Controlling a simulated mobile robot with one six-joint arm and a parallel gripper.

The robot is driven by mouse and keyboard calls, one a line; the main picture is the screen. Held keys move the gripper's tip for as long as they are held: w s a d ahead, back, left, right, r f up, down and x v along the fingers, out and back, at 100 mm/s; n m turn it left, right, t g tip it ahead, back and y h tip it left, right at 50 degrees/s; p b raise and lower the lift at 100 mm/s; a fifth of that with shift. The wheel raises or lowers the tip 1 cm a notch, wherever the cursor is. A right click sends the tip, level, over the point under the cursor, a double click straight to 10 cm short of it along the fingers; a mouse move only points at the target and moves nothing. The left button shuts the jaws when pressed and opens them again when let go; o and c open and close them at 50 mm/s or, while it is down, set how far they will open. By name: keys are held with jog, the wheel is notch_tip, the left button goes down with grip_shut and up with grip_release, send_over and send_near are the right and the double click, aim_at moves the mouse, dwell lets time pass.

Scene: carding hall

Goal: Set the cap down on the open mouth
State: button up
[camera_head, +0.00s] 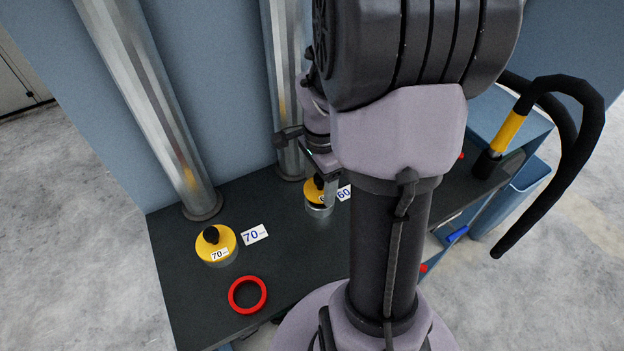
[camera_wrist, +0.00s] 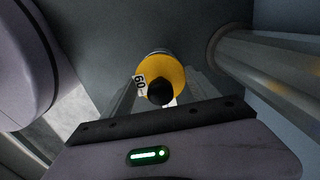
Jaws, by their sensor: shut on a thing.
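A yellow cap (camera_head: 312,196) with a black knob and a "60" label is at the middle of the dark bench, partly hidden by my gripper and arm. My gripper (camera_head: 325,183) is over it, shut on its black knob. The wrist view shows the yellow cap (camera_wrist: 168,71) below my fingers (camera_wrist: 160,93), with the knob between them. A short grey metal mouth (camera_head: 319,211) shows directly under the cap; its rim (camera_wrist: 156,52) peeks out past the cap's far edge in the wrist view. I cannot tell whether cap and mouth touch.
Another yellow cap (camera_head: 215,241), marked 70, sits on a stub at left, beside a "70" card (camera_head: 254,234). A red ring (camera_head: 248,294) lies at the bench's front. Tall metal pipes (camera_head: 160,120) (camera_head: 284,90) rise behind. A black hose (camera_head: 560,150) stands at right.

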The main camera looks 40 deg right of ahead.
jog(key=shift+f, duration=0.85)
jog(key=shift+w+r, duration=0.1)
jog(key=shift+r, duration=0.05)
jog(key=shift+f+b, duration=0.6)
jog(key=o, duration=1.5)
jog(key=shift+r, duration=0.1)
